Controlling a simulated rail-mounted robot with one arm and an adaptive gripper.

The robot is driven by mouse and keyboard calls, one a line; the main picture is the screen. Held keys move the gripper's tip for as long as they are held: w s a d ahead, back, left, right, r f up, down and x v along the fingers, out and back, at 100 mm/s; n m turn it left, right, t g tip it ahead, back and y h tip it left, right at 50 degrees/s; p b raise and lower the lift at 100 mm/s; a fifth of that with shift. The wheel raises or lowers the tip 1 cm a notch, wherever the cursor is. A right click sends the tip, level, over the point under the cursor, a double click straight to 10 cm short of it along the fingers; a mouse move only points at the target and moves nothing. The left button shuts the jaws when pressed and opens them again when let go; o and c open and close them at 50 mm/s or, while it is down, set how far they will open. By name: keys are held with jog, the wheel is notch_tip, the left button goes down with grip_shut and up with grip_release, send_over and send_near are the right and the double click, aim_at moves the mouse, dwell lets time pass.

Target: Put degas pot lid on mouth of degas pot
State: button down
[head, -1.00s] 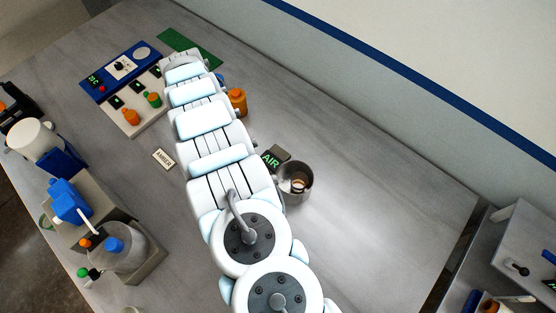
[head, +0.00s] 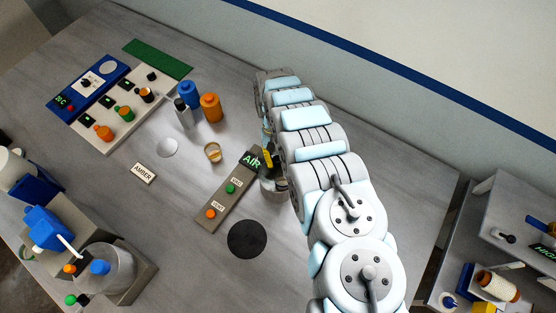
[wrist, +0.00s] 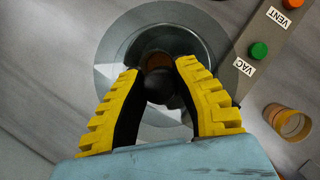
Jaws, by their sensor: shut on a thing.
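My gripper (wrist: 158,74) has yellow ribbed fingers, closed around the dark round knob (wrist: 163,92) of the degas pot lid. The lid looks like a clear disc with a grey rim (wrist: 106,80) in the wrist view. The steel degas pot (head: 272,190) stands on the table in the head view, partly hidden by my arm and gripper (head: 267,158). In the wrist view the pot shows below the lid, with a brown cup (wrist: 157,61) inside it. I cannot tell whether the lid touches the pot's rim.
A valve console (head: 222,200) with green and orange knobs stands close left of the pot. A small amber cup (head: 213,153), a blue bottle (head: 188,93) and an orange bottle (head: 210,107) are farther left. A flat black disc (head: 247,238) lies in front.

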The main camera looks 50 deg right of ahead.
aim_at(278, 171)
jog(key=shift+d+f+b, duration=0.1)
jog(key=shift+f+b, duration=2.85)
jog(key=shift+f, duration=0.55)
jog(key=shift+f+b, duration=0.45)
jog(key=shift+f, duration=0.1)
jog(key=c, duration=0.8)
grip_release()
jog(key=shift+c, duration=0.2)
jog(key=v, duration=1)
jog(key=shift+w+d+r, duration=0.1)
jog(key=shift+w+r, duration=0.05)
jog(key=shift+r, duration=0.15)
jog(key=shift+w+d+r, duration=0.1)
jog(key=shift+r, duration=0.55)
jog(key=shift+w, duration=0.1)
